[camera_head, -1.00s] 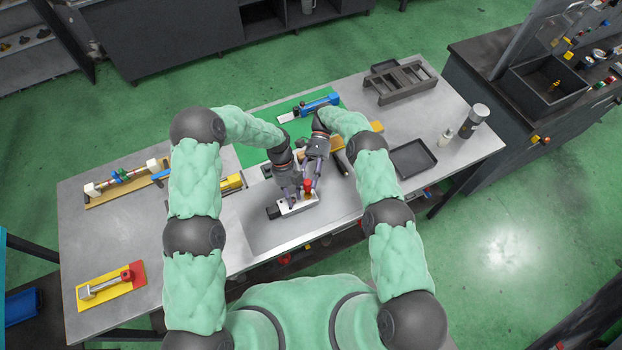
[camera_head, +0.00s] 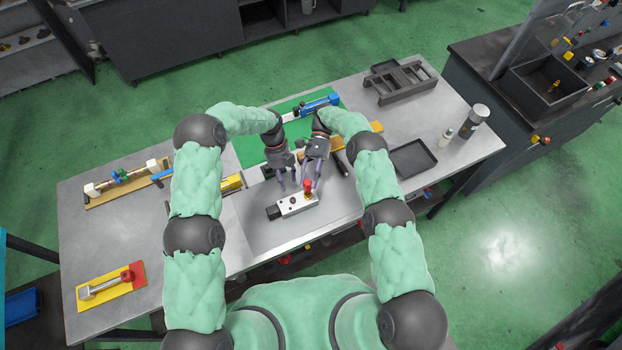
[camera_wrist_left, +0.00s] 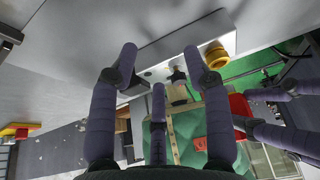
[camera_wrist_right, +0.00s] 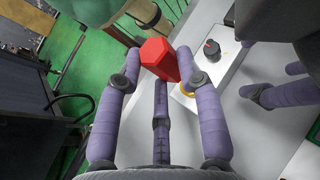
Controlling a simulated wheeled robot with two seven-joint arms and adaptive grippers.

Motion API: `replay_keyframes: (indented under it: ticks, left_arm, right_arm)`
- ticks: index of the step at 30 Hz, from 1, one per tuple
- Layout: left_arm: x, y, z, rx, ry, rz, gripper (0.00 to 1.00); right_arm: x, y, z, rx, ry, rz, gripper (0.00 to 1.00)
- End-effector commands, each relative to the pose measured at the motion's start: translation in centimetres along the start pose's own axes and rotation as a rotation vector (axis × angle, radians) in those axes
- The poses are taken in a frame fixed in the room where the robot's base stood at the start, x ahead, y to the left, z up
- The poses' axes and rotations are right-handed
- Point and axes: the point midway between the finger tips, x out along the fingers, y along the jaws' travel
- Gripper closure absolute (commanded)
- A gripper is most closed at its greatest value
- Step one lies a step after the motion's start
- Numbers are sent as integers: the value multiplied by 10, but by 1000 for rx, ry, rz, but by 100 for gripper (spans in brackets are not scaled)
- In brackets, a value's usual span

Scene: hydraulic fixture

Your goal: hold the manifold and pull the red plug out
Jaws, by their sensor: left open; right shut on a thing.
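The manifold (camera_head: 291,206) is a pale metal block with dark ports and a black end, lying on the bench in front of me. It also shows in the left wrist view (camera_wrist_left: 160,72). My left gripper (camera_head: 281,187) is open and empty, just behind the manifold and apart from it. My right gripper (camera_head: 312,187) is shut on the red plug (camera_head: 308,184), a hexagonal head in the right wrist view (camera_wrist_right: 160,58). The plug is over the manifold's right end, by a yellow ring (camera_wrist_left: 216,54). I cannot tell whether its lower end sits in the port.
A yellow block (camera_head: 231,183) lies left of the manifold. A blue-bodied part (camera_head: 320,104) lies on the green mat (camera_head: 249,155) behind. A black tray (camera_head: 413,158) and bottles stand to the right. The bench in front of the manifold is narrow but clear.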

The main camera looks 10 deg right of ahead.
Motion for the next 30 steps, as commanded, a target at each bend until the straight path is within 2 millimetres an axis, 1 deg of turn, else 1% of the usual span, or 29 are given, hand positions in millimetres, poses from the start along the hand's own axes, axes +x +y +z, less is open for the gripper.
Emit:
replay_keyframes:
  ticks: [1, 6, 13, 20, 27, 30]
  left_arm:
    - [-2, 0, 8, -2, -2, -2, 51]
    - [-11, 0, 29, -2, -1, -1, 51]
    - [-19, 0, 48, 0, -1, -1, 51]
    - [-23, 0, 55, 0, -1, -1, 51]
    - [-23, 0, 55, 0, 0, 0, 51]
    - [-27, 0, 54, 0, 0, 0, 51]
  right_arm:
    - [0, 0, 0, 0, 0, 0, 95]
    - [0, 0, 0, 0, 0, 0, 95]
    - [0, 0, 0, 0, 0, 0, 95]
    - [0, 0, 0, 0, 0, 0, 95]
    - [0, 0, 0, 0, 0, 0, 95]
    - [-2, 0, 4, 0, 0, 0, 95]
